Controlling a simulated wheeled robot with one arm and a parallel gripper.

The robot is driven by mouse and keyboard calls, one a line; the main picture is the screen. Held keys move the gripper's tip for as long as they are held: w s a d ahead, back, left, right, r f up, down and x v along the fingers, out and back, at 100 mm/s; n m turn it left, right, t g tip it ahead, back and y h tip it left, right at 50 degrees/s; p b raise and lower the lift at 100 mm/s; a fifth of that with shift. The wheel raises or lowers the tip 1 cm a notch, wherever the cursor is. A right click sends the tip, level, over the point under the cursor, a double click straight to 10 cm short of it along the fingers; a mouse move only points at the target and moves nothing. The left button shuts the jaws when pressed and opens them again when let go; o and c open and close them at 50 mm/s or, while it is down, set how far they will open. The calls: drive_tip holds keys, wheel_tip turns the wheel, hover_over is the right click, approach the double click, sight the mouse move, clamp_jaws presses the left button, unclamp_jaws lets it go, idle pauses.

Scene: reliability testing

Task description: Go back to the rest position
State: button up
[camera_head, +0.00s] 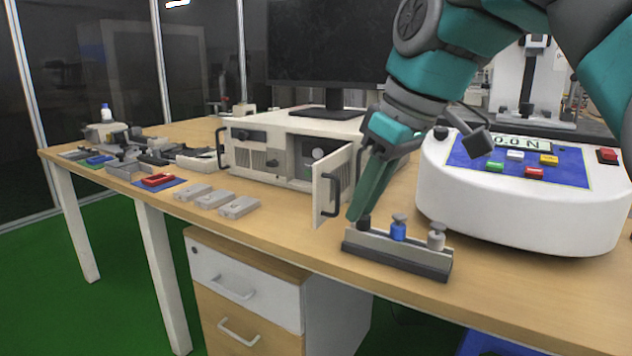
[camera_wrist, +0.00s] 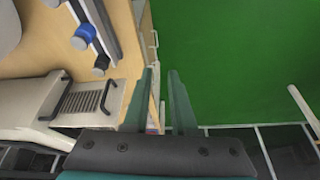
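My gripper (camera_head: 358,212) is teal and points down at the desk's front edge, close to the left end of the weight rack. In the wrist view my gripper (camera_wrist: 163,72) shows its two fingers apart, with nothing between them. The rack (camera_head: 398,256) holds a black weight (camera_head: 364,222), a blue weight (camera_head: 398,230) and a grey weight (camera_head: 436,238). In the wrist view the black weight (camera_wrist: 101,64) and the blue weight (camera_wrist: 86,34) stand left of the fingers, apart from them.
The beige case (camera_head: 262,152) has its small door (camera_head: 330,188) swung open close to my gripper. A white tester (camera_head: 520,205) reading "0.0 N" stands to the right. Grey blocks (camera_head: 214,199) lie at left. A monitor (camera_head: 325,45) stands behind. Green floor (camera_wrist: 240,60) lies beyond the desk edge.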

drive_tip(key=s+d+f+m+g+h, duration=0.1)
drive_tip(key=s+d+f+m, duration=0.1)
drive_tip(key=s+f, duration=0.5)
drive_tip(key=s+d+f+m+g+h, duration=0.1)
drive_tip(key=s+f, duration=0.6)
drive_tip(key=f, duration=0.7)
drive_tip(key=s+d+f+m+g+h, duration=0.1)
drive_tip(key=s+d+f+m, duration=0.4)
drive_tip(key=f, duration=0.6)
drive_tip(key=s+m+g+p, duration=0.1)
drive_tip(key=s, duration=0.1)
drive_tip(key=shift+s+d+f+m+g, duration=0.25)
drive_tip(key=shift+s+m+g, duration=0.05)
idle(0.5)
